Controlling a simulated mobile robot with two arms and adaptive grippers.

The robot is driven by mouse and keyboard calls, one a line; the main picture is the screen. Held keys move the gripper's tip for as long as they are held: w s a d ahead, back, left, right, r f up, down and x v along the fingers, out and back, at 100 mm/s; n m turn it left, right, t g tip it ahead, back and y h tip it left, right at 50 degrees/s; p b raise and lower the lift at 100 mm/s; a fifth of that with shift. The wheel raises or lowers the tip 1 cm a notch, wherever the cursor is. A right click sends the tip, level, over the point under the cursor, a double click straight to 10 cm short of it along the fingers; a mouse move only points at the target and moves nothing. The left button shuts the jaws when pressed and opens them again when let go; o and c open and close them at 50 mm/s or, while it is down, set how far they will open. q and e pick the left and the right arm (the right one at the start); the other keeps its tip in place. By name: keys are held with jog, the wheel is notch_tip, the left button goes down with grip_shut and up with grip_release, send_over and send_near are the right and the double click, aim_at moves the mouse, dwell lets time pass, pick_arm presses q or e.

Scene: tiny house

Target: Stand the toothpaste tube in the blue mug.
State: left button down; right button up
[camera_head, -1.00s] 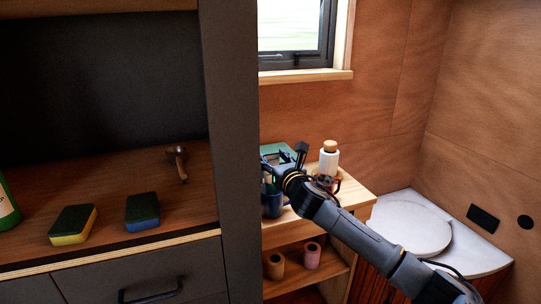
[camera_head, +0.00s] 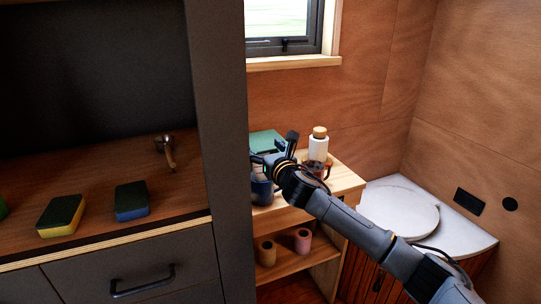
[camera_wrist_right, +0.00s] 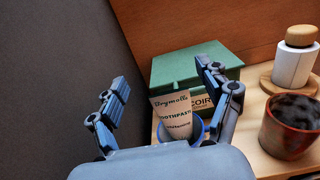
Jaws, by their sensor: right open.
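The white toothpaste tube (camera_wrist_right: 175,118) shows in the right wrist view, upright with a slight tilt, its lower end inside the blue mug (camera_wrist_right: 196,130). My right gripper (camera_wrist_right: 166,88) is open, with one finger on each side of the tube and a visible gap to it. In the head view the blue mug (camera_head: 262,190) stands at the left end of the wooden shelf top, below my right gripper (camera_head: 272,158). The tube is hidden there behind the gripper. The mug's lower part is hidden in the wrist view. My left gripper is not in view.
A green box (camera_wrist_right: 195,65) lies behind the mug. A dark red pot (camera_wrist_right: 290,125) and a white bottle with a wooden cap (camera_head: 318,146) stand to the right. A dark cabinet side panel (camera_head: 222,150) rises close on the left.

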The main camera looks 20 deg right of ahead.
jog(key=s, duration=1.1)
jog(key=shift+s+d, duration=0.2)
jog(key=shift+s, duration=0.05)
dwell(0.3)
